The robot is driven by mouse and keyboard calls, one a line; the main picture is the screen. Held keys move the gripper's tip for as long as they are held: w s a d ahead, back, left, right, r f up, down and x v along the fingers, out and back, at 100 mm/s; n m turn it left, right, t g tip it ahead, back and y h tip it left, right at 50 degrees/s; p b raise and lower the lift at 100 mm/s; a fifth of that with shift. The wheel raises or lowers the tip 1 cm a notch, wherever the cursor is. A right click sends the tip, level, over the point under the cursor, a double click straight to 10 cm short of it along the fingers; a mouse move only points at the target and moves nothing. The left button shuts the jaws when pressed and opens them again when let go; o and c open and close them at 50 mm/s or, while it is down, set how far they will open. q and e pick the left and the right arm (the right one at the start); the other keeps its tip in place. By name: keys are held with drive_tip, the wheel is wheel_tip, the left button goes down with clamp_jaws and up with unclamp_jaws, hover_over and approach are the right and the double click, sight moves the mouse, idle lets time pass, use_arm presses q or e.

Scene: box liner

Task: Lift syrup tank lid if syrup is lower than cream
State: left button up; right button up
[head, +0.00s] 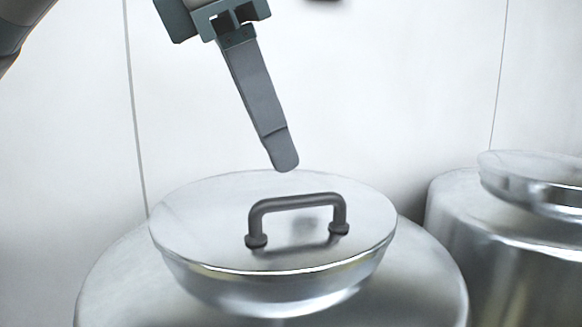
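A large steel tank (425,285) stands at the bottom centre with a round metal lid (200,218) on it. The lid carries a dark grey U-shaped handle (297,203). My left gripper (284,158) points down from the top, its tip a little above and behind the handle and apart from it. Its fingers line up as one in this view, so their gap is hidden. No label shows, so I cannot tell which tank holds syrup or cream. No syrup or cream level is visible. My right gripper is out of view.
A second steel tank (460,235) with its own lid (530,168) stands at the right, cut off by the picture edge. A pale wall (380,90) with vertical seams is behind. A small dark shape at the top edge is unclear.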

sight(299, 196)
use_arm(q)
drive_tip(key=p+x, duration=0.1)
drive_tip(key=x, duration=0.4)
drive_tip(key=shift+w+d+f+p, duration=0.2)
drive_tip(key=shift+d+f+p, duration=0.1)
drive_tip(key=shift+f, duration=0.25)
drive_tip(key=shift+c, duration=0.3)
clamp_jaws()
